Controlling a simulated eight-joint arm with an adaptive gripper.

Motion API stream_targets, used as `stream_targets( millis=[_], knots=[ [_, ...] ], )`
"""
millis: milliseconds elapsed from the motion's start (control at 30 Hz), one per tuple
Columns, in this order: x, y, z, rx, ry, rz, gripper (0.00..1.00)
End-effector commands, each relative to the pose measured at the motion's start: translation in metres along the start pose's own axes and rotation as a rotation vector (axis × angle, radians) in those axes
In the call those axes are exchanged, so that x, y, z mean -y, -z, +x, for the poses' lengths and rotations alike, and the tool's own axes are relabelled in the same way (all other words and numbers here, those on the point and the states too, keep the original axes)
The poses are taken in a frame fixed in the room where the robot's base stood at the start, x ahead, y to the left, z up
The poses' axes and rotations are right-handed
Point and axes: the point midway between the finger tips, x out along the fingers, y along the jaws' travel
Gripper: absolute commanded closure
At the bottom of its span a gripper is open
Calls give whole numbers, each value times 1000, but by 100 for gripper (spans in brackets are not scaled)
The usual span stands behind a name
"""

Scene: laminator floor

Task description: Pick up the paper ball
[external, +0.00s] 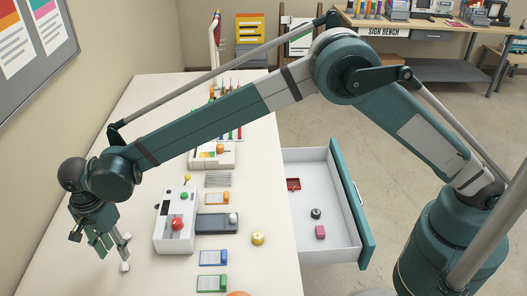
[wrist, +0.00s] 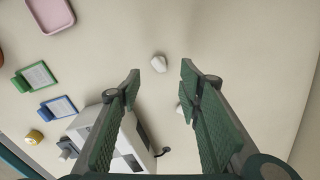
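Two small white lumps lie on the cream table, and I cannot tell for sure which is the paper ball. One white lump (wrist: 158,62) sits just beyond my fingertips in the wrist view, in clear sight; it also shows below my gripper in the external view (external: 125,267). The other white lump (wrist: 179,108) is mostly hidden behind the right finger in the wrist view. My gripper (wrist: 162,76) is open and empty, its fingers spread wide and pointing down. In the external view my gripper (external: 112,246) hangs over the left part of the table.
A white machine with a red knob (external: 177,224) stands close right of my gripper. Blue (external: 213,258) and green (external: 211,283) card holders and a yellow roll (external: 258,239) lie farther right. An open drawer (external: 328,255) juts from the table. A pink tray (wrist: 50,32) lies at the wrist view's upper left.

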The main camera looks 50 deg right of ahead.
Motion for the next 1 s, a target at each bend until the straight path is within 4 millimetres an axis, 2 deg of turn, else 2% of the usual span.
stream_targets(
  millis=[333,767,1000],
  knots=[
    [0,0,23,0,0,0,64],
    [0,0,27,0,0,0,64],
    [-2,1,48,0,0,0,64]
  ],
)
